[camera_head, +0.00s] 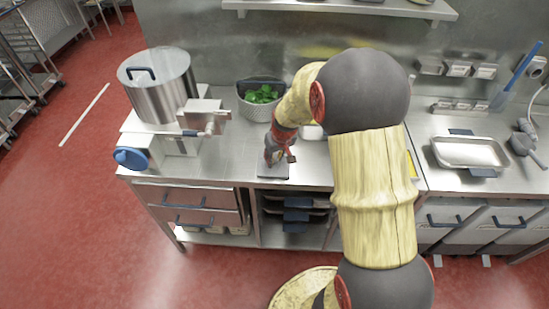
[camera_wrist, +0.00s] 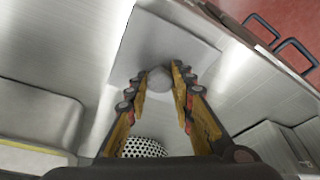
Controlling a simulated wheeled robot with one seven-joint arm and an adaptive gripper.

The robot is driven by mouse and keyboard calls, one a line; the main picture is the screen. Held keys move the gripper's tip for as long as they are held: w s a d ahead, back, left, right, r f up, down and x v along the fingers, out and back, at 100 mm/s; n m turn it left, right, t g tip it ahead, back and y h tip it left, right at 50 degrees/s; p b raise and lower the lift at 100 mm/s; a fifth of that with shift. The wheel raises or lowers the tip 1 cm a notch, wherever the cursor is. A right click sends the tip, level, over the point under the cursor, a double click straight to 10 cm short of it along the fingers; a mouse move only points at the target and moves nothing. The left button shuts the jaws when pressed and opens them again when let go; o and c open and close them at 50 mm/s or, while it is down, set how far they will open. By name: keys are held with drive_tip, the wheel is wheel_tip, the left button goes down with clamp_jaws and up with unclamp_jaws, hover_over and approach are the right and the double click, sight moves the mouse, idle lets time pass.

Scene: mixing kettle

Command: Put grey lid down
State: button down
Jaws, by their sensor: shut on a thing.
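The grey lid (camera_head: 272,171) is a flat, square plate close to the front edge of the steel counter, left of my arm. In the wrist view the lid (camera_wrist: 165,38) lies beyond my fingertips, and a round grey knob (camera_wrist: 159,79) sits between them. My gripper (camera_head: 277,160) points down over the lid, and its fingers (camera_wrist: 160,84) are shut on the knob. The lid looks flat on or just above the counter; I cannot tell if it touches.
A big steel kettle (camera_head: 158,85) stands on the left with a blue knob (camera_head: 131,158) in front. A perforated bowl of green leaves (camera_head: 261,103) stands behind my gripper. A steel tray (camera_head: 468,153) is on the right. The counter left of the lid is clear.

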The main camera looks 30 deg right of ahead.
sight(279, 170)
drive_tip(key=c, duration=1.5)
unclamp_jaws()
drive_tip(key=shift+f, duration=0.15)
drive_tip(key=shift+c, duration=0.2)
drive_tip(key=s+a+p+v, duration=0.1)
drive_tip(key=a+p+v, duration=0.25)
drive_tip(key=v, duration=1.55)
drive_tip(key=s+a+r, duration=0.3)
drive_tip(key=s+a, duration=0.1)
drive_tip(key=s, duration=0.2)
drive_tip(key=s+a+r+t, duration=0.1)
drive_tip(key=s+a+r, duration=0.2)
drive_tip(key=s, duration=0.4)
drive_tip(key=s+a+r+n+t, duration=0.1)
drive_tip(key=s+a+r, duration=0.3)
drive_tip(key=s, duration=0.2)
drive_tip(key=shift+s+a+b, duration=0.3)
drive_tip(key=shift+a+b, duration=0.05)
drive_tip(key=shift+b, duration=0.1)
drive_tip(key=shift+r, duration=0.1)
